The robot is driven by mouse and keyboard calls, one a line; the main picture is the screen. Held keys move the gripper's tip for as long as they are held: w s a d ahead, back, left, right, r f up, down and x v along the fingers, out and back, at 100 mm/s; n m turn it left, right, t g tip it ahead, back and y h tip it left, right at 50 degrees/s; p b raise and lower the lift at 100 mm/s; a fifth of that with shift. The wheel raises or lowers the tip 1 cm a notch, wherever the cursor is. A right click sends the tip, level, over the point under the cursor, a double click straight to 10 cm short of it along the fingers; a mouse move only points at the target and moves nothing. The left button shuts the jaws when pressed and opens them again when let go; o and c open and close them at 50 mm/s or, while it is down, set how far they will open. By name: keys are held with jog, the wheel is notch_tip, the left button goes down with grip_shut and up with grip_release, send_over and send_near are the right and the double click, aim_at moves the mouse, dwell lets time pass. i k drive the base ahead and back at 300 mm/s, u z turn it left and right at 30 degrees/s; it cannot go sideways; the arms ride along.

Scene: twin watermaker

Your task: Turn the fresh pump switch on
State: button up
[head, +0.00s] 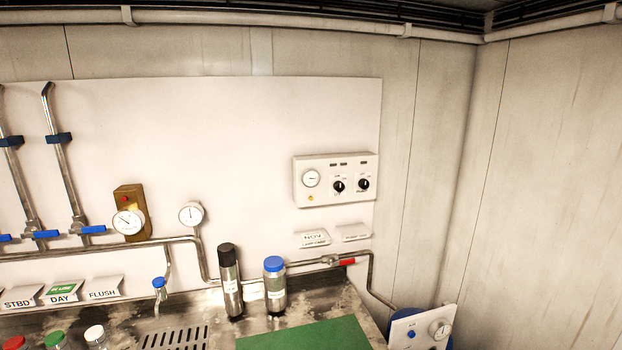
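A white control box (300,202) is mounted on the wall panel right of centre. It carries a round dial and two black rotary knobs, a left knob (338,186) and a right knob (363,184). Their small labels are too small to read, so I cannot tell which is the fresh pump switch or how either is set. A second white panel (405,342) at the lower right has a gauge and a blue button; its lower part is cut off. My gripper is not in view.
A green mat (305,337) lies in front.

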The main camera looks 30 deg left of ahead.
aim_at(363, 184)
jog(key=u, duration=0.6)
jog(key=i, duration=1.2)
jog(key=u, duration=0.55)
